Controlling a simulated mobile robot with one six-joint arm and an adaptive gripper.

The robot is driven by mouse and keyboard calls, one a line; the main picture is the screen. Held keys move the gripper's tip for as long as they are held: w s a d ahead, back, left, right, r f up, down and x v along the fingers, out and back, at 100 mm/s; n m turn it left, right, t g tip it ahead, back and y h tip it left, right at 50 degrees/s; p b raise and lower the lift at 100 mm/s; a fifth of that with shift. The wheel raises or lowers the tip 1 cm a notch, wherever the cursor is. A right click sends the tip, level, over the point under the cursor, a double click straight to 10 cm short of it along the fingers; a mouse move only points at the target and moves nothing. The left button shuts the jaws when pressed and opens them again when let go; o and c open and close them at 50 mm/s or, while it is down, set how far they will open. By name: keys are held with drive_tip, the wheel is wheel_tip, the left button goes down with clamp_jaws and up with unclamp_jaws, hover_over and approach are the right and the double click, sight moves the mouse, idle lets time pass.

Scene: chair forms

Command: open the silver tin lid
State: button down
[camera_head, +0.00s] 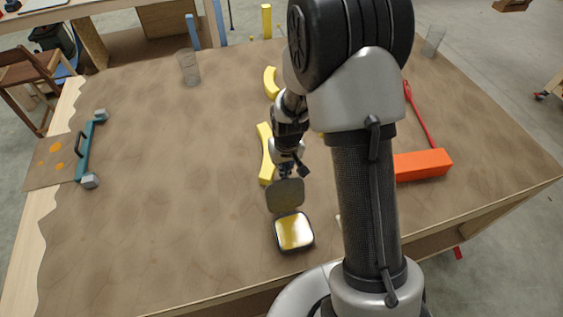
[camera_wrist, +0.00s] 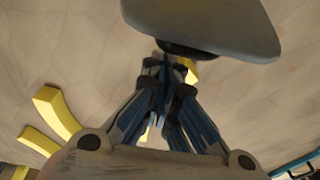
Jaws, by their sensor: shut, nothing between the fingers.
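The silver tin (camera_head: 294,232) sits near the front edge of the table, with a yellowish inside showing. Its lid (camera_head: 286,195) stands raised at the tin's far side, swung well away from the opening. My gripper (camera_head: 286,171) is just behind the lid, on the side away from the tin. In the wrist view, the lid (camera_wrist: 205,22) fills the top as a grey rounded plate. The gripper fingers (camera_wrist: 172,68) are shut and empty, with their tips close to the lid's lower edge. I cannot tell whether they touch it.
A yellow curved piece (camera_head: 265,155) lies just left of my gripper, and another (camera_head: 271,82) lies farther back. An orange block (camera_head: 422,164) with a red rod is at right. A teal-handled tool (camera_head: 87,150) lies at left. The table left of the tin is clear.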

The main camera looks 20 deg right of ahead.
drive_tip(key=shift+s+r, duration=0.1)
drive_tip(key=shift+s, duration=0.05)
drive_tip(key=s+r, duration=0.1)
drive_tip(key=s, duration=0.1)
drive_tip(key=s+r, duration=0.2)
drive_tip(key=shift+p, duration=0.3)
drive_tip(key=shift+f, duration=0.1)
wheel_tip(320, 180, up, 12)
drive_tip(key=s, duration=0.2)
idle(0.5)
